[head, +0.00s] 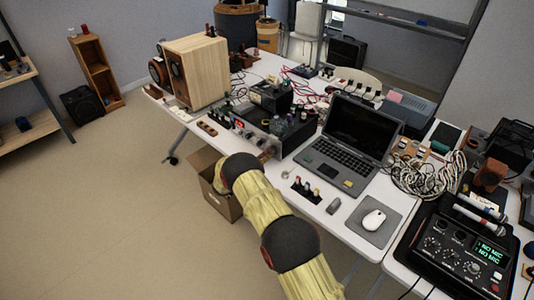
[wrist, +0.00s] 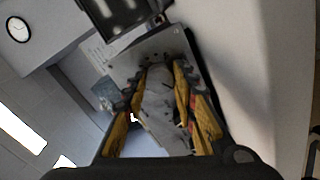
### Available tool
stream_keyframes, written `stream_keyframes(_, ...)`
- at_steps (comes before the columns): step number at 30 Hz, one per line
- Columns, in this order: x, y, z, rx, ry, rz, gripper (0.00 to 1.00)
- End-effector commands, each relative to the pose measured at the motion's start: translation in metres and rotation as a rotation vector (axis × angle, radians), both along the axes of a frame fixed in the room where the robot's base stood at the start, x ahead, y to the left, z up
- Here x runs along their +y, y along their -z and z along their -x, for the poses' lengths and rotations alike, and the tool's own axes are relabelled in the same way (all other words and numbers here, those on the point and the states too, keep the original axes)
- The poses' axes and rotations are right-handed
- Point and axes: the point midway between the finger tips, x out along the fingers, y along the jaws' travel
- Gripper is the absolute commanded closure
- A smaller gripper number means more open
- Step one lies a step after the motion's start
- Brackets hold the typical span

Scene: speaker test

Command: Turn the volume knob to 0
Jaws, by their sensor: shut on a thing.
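A black amplifier (head: 284,126) with a silver front panel stands on the white table, left of the laptop, in the head view. In the wrist view the grey panel (wrist: 128,66) fills the upper middle. My gripper (wrist: 165,72) reaches the panel, its yellow-and-black fingers closed around a grey rounded knob (wrist: 158,82). The knob's marking and setting cannot be read. In the head view my yellow-sleeved arm comes up to the amplifier's front and hides the gripper.
A laptop (head: 352,136) stands right of the amplifier. A wooden speaker (head: 197,68) is at the table's far left. A mouse (head: 373,220) on a grey pad and a mixer (head: 455,250) lie at right. A cardboard box (head: 222,203) is on the floor beside my arm.

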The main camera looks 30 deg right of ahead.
Motion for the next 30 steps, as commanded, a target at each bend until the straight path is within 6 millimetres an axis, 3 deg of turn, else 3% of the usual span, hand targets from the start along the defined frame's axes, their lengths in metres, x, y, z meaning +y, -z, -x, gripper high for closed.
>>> stream_keyframes(12,0.0010,-0.0011,-0.0015,0.156,-0.004,0.057,0.98)
stream_keyframes(27,0.0012,-0.0011,-0.0018,0.173,-0.004,0.063,0.98)
stream_keyframes(28,0.0012,-0.0011,-0.0018,0.173,-0.004,0.063,0.72)
stream_keyframes(30,0.0012,-0.0011,-0.0018,0.173,-0.004,0.063,0.68)
